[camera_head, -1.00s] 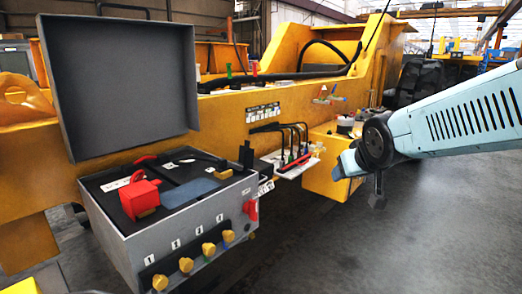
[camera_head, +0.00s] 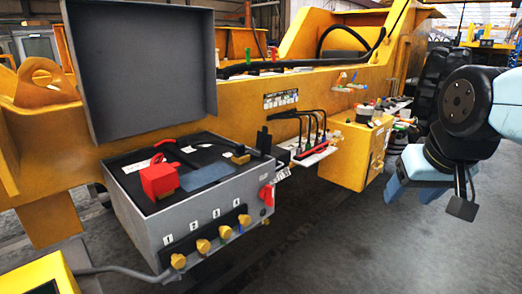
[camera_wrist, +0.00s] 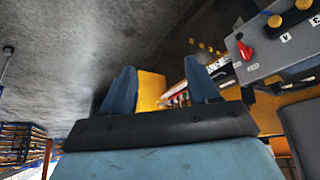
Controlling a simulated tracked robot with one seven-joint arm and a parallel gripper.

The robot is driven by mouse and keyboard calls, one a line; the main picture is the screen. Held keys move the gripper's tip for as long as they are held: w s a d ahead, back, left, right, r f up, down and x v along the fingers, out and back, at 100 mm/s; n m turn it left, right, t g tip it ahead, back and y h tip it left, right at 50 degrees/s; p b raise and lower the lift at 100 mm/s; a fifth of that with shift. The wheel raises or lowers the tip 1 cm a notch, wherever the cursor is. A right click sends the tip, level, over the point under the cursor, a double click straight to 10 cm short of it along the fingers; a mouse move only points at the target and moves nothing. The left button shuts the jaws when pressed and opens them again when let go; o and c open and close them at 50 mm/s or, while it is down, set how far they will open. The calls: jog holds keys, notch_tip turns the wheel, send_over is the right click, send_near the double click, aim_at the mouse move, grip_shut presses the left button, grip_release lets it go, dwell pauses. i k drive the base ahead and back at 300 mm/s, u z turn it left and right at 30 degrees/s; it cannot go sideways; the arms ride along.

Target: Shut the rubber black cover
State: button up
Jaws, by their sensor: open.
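A grey control box (camera_head: 215,213) with a black top panel stands left of centre in the head view. Its large dark grey lid (camera_head: 145,75) stands open and upright behind it. A small black upright piece (camera_head: 263,140) rises at the box's back right corner; I cannot tell whether it is the rubber cover. My gripper (camera_head: 414,180) hangs at the right, open and empty, well apart from the box. In the wrist view my gripper (camera_wrist: 163,90) shows two blue fingers spread apart, with a corner of the box (camera_wrist: 262,52) at upper right.
A red block (camera_head: 159,181) sits on the box's panel, and yellow knobs (camera_head: 203,245) line its front. A shelf with black cables (camera_head: 313,155) and a yellow box (camera_head: 350,155) stand along the yellow machine (camera_head: 240,100). The floor (camera_head: 340,240) between gripper and box is clear.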

aim_at(263, 139)
jog(key=z, duration=1.55)
jog(key=k, duration=0.6)
jog(key=u, duration=1.4)
jog(key=i, duration=0.95)
jog(key=u, duration=0.05)
